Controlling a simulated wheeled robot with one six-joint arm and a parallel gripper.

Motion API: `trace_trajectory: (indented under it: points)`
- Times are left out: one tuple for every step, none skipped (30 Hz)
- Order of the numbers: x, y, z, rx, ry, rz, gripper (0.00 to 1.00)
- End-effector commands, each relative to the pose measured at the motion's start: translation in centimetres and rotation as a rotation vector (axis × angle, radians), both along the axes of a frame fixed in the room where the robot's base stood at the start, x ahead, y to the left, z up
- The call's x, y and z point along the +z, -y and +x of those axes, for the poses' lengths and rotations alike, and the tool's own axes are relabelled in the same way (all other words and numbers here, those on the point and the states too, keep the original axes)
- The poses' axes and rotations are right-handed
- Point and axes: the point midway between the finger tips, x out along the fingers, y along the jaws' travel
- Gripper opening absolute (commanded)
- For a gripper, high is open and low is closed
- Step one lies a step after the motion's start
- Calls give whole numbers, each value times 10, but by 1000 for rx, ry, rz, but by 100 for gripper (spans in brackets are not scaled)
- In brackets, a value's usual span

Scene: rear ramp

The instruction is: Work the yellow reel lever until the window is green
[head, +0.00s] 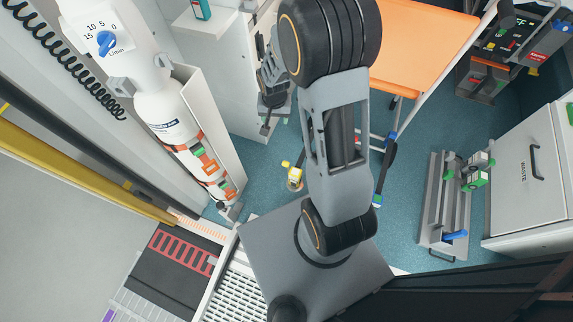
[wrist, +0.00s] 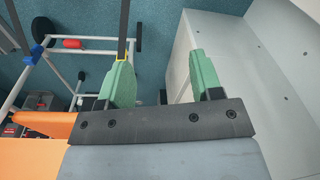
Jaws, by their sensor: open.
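A small yellow and white device (head: 295,177) stands low near the floor, left of my arm in the head view. It looks like the reel with its yellow lever. Its window is too small to read, so I cannot tell its colour. My gripper (wrist: 161,55) is open and empty in the wrist view, with its two green-padded fingers well apart. In the head view it is partly hidden behind my arm, up beside the white cabinet and above the yellow device. I cannot make out the lever in the wrist view.
An orange stretcher (head: 425,45) stands at the upper right, with its wheeled frame below. A white waste cabinet (head: 530,180) and a grey floor rack (head: 445,205) are at the right. A gas cylinder (head: 185,130) lines the left wall. Some teal floor (head: 265,180) is clear.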

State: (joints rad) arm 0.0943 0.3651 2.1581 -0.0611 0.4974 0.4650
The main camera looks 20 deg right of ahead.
Motion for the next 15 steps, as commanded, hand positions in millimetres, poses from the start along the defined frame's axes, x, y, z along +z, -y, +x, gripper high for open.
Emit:
trace_trajectory:
  points:
    - [-43, 6, 5, -45, -24, 5, 60]
    - [-61, 9, 7, -72, -32, 8, 60]
    - [-84, 13, 10, -105, -41, 11, 60]
    - [-100, 17, 12, -130, -47, 14, 60]
    - [-116, 19, 13, -152, -52, 17, 60]
    - [-135, 23, 14, -179, -60, 20, 60]
    - [-149, 26, 14, -198, -65, 22, 60]
    - [-161, 28, 14, -216, -70, 24, 60]
    - [-177, 30, 13, -236, -76, 26, 60]
    - [-187, 31, 13, -251, -80, 27, 60]
    - [-195, 32, 12, -263, -81, 28, 60]
    - [-205, 33, 11, -277, -85, 28, 60]
    - [-211, 34, 10, -287, -87, 29, 60]
    - [-216, 34, 9, -294, -87, 28, 60]
    - [-223, 35, 8, -303, -89, 29, 60]
